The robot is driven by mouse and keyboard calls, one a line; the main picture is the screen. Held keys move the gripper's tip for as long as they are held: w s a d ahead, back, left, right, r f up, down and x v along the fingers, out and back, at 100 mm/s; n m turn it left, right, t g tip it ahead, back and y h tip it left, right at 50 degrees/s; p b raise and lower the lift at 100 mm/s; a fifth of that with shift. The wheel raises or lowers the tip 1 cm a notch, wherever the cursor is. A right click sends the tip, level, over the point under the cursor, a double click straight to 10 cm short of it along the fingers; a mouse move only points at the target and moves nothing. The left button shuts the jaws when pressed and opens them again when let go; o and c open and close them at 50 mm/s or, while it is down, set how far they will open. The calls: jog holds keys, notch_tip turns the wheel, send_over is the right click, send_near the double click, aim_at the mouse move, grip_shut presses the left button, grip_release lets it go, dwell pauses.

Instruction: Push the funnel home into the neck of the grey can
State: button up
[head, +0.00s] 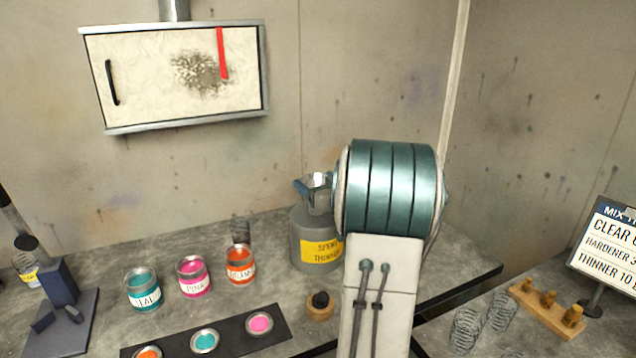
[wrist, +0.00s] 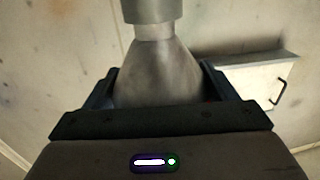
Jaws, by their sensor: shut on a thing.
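The grey can (head: 300,238), with a yellow "SPENT THINNER" label, stands on the bench near its right side. My gripper (head: 311,190) is shut on the silver funnel (head: 319,180) right above the can's top. In the wrist view the funnel (wrist: 155,75) is a grey cone between the fingers of my gripper (wrist: 160,78). It narrows to a ring, with a wider grey cylinder beyond. I cannot tell whether that cylinder is the can's neck. My arm hides the can's right side, and how deep the funnel sits is not visible.
Open teal (head: 143,290), pink (head: 193,277) and orange (head: 240,266) paint cans stand left of the can. A wooden ring with a black knob (head: 320,303) lies in front. A filter box (head: 175,75) hangs on the wall. A sign (head: 605,240) stands at right.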

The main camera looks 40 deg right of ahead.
jog(key=shift+f+b, duration=0.45)
jog(key=shift+f, duration=0.2)
jog(key=o, duration=1)
jog(key=shift+c, duration=0.2)
jog(key=shift+r, duration=0.1)
jog(key=s+a+b, duration=0.1)
jog(key=s, duration=1.3)
jog(key=shift+a+b, duration=0.25)
jog(key=shift+b, duration=0.1)
jog(key=shift+w, duration=0.1)
